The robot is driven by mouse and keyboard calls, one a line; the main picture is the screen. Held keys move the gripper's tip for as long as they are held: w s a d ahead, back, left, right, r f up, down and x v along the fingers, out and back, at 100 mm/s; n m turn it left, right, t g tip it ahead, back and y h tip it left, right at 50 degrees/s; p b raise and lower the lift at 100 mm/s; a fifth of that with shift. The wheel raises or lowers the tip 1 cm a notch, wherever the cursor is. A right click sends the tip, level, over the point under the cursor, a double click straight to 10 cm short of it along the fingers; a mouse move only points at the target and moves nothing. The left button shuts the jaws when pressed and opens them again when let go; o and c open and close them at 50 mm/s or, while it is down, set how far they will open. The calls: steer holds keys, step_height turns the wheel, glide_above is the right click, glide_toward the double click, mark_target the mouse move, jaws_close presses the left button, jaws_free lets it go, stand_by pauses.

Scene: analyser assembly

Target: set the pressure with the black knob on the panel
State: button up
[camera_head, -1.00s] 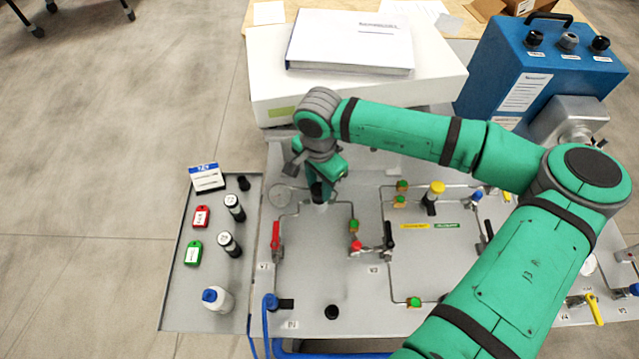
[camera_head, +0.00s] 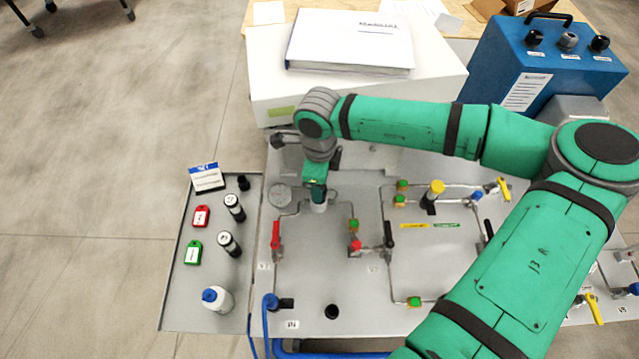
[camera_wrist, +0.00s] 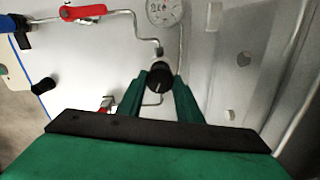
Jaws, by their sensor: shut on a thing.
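The black knob (camera_wrist: 159,80) sits on the light grey panel (camera_wrist: 85,70), with a white line on its face, in the wrist view. My gripper (camera_wrist: 162,86) has its two green fingers on either side of it, shut on it. In the head view my gripper (camera_head: 318,193) points down at the panel and hides the black part of the knob. A round pressure gauge (camera_wrist: 164,11) is close by in the wrist view; it also shows left of my gripper in the head view (camera_head: 280,195). Its reading is too small to tell.
A red-handled valve (camera_head: 276,236) stands left below my gripper, and a green-capped fitting (camera_head: 353,225) to its right. Thin pipes run between them. A side tray (camera_head: 180,310) holds tags and bottles. A white box (camera_head: 265,85) with a binder stands behind.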

steer(key=m, duration=0.3)
steer(key=shift+w+d+r, duration=0.1)
steer(key=shift+m, duration=1.1)
steer(key=o, duration=1)
steer(key=shift+o, duration=0.2)
step_height(320, 180, up, 11)
steer(key=shift+f, duration=0.2)
